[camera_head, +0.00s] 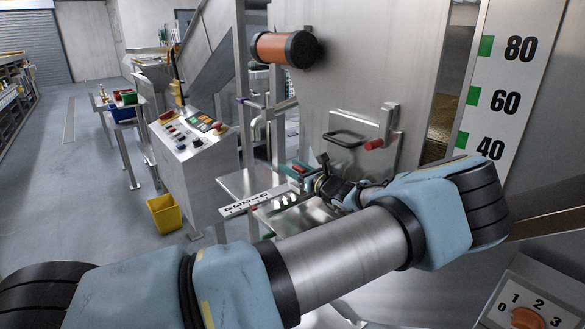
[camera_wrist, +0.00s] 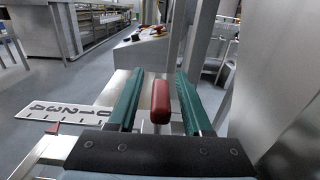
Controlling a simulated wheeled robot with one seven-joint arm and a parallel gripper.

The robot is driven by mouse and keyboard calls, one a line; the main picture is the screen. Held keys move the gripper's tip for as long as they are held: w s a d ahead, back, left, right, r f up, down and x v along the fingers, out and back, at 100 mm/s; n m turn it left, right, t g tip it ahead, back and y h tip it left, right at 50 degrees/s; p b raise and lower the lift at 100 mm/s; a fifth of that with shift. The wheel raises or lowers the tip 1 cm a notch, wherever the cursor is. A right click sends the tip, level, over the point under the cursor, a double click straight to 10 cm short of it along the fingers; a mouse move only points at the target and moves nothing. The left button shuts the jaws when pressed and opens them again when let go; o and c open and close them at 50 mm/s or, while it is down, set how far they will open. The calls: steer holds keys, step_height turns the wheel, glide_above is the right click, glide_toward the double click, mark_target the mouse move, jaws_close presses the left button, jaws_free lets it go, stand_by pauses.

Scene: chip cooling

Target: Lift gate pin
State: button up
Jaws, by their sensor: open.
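A red block-like grip, which looks like the gate pin's handle (camera_wrist: 160,101), stands in the middle of the wrist view. My gripper (camera_wrist: 157,88) is open, with one green-padded finger on each side of this grip. Gaps show between the grip and both fingers, so they look apart from it. What lies below the grip is mostly hidden by my gripper's body. In the head view my gripper (camera_head: 301,168) is small and partly hidden by my wrist, near the steel gate panel. A steel latch with a red tip (camera_head: 374,143) sits on that panel.
A scale plate (camera_wrist: 65,106) lies left of the fingers, and also shows in the head view (camera_head: 258,201). A steel wall (camera_wrist: 275,90) stands close on the right. A control console (camera_head: 200,150) and yellow bin (camera_head: 164,212) stand left. A height scale (camera_head: 500,85) is at right.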

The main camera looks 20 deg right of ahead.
steer(key=b+v, duration=0.3)
steer(key=v, duration=0.7)
steer(key=shift+s, duration=0.4)
steer(key=shift+d, duration=0.1)
